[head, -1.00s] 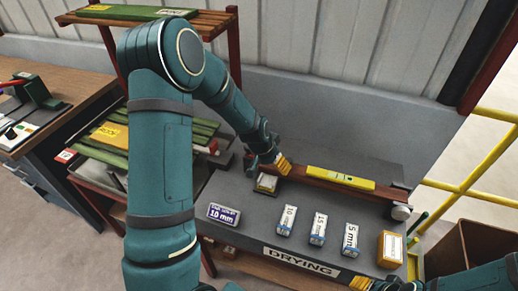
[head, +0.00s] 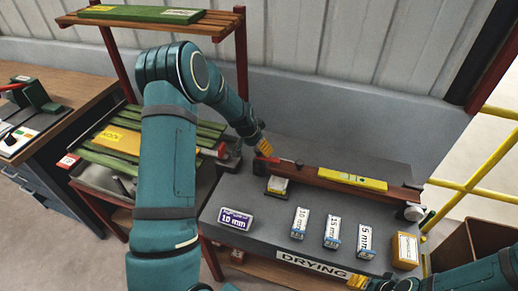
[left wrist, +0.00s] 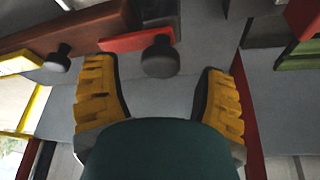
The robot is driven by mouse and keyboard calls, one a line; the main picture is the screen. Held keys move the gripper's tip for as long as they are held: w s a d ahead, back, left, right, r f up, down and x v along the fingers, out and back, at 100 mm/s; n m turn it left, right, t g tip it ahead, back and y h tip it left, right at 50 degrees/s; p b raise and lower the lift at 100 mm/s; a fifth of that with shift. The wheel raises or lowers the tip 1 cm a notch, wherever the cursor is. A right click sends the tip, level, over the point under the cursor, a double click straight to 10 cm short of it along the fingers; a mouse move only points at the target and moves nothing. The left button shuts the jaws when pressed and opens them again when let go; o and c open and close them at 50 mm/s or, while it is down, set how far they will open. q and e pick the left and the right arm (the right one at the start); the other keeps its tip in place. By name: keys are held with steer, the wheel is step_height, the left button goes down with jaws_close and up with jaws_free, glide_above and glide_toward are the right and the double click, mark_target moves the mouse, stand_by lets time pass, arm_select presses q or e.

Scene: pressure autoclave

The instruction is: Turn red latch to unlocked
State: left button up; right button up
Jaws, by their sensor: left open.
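The red latch (head: 281,161) lies at the left end of a brown bar on the grey bench in the head view. In the left wrist view, the red latch (left wrist: 128,41) is a flat strip with a black knob (left wrist: 160,59) at its end. My left gripper (head: 264,147) is just above the latch's left end. In the left wrist view my left gripper (left wrist: 163,88) is open and empty, with the knob beyond and between its yellow fingers. I cannot tell contact. My right gripper (head: 360,281) shows only partly at the bottom of the head view, its jaws unclear.
The brown bar (head: 320,180) carries a yellow level (head: 352,179). Several small labelled boxes stand along the front of the bench above a DRYING sign (head: 313,264). A rack with green slats (head: 125,140) stands at the left; yellow rails (head: 480,155) are at the right.

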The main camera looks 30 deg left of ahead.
arm_select(q)
steer(key=shift+x, duration=1)
jaws_close()
